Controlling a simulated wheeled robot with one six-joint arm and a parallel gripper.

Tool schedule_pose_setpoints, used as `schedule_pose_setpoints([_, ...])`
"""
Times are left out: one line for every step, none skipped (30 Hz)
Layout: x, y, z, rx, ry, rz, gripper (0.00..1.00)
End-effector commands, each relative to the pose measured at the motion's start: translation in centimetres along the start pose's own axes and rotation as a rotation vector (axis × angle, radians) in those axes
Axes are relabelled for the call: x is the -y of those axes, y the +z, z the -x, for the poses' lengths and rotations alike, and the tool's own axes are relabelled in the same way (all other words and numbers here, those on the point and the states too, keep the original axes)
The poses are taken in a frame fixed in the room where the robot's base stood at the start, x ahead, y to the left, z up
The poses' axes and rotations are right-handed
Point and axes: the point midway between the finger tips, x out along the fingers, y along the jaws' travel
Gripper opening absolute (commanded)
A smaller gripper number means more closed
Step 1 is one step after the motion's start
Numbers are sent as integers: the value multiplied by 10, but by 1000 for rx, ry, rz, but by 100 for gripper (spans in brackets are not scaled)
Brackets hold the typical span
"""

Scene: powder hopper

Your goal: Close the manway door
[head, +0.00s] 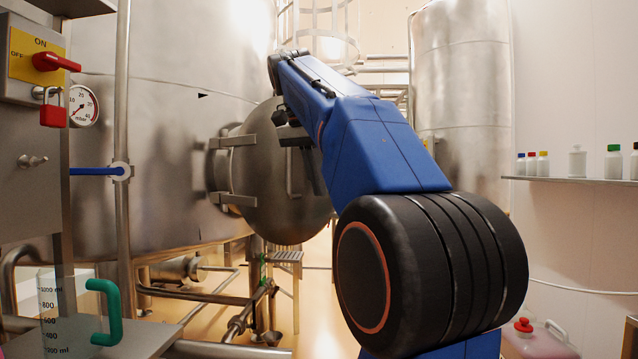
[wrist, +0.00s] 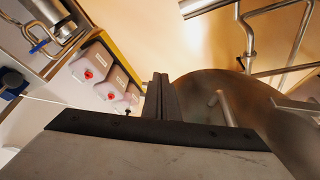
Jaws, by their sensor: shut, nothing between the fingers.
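The manway door (head: 265,185) is a round, domed steel lid at the side of the large steel vessel (head: 165,150). Two hinge brackets (head: 232,141) join its left side to the short manway neck (head: 213,168). It stands swung outward from the neck; how wide the gap is cannot be told. In the wrist view the door (wrist: 265,125) fills the lower right, with a bar handle (wrist: 226,108) on it. My gripper (wrist: 160,95) is shut and empty, just left of that handle and apart from it in the picture. In the head view my blue arm hides part of the door's right side.
A control box with a red switch (head: 55,62) and a pressure gauge (head: 83,106) stand at left. A measuring jug (head: 58,310) is at lower left. Pipes (head: 240,315) run below the door. A bottle shelf (head: 570,181) is at right. Red-capped canisters (wrist: 85,68) show in the wrist view.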

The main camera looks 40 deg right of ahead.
Motion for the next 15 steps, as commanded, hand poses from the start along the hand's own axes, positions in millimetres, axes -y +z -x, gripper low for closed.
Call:
schedule_pose_setpoints([-1,0,-10,1,2,-1,0])
schedule_pose_setpoints([-1,0,-15,1,3,0,0])
schedule_pose_setpoints([-1,0,-22,1,2,0,0])
schedule_pose_setpoints([-1,0,-27,1,2,0,0])
schedule_pose_setpoints([-1,0,-32,1,3,0,0])
schedule_pose_setpoints([-1,0,-38,0,2,0,0])
schedule_pose_setpoints([-1,0,-42,1,2,0,0])
schedule_pose_setpoints([-1,0,-47,0,2,0,0])
schedule_pose_setpoints([-1,0,-52,0,1,0,0])
schedule_pose_setpoints([-1,0,-56,1,2,1,0])
schedule_pose_setpoints([0,0,-60,0,1,1,0])
schedule_pose_setpoints([0,0,-65,0,1,1,0])
schedule_pose_setpoints([0,0,-69,1,2,1,0])
schedule_pose_setpoints([0,0,-73,1,1,1,0])
schedule_pose_setpoints([0,-4,-75,0,0,-1,0])
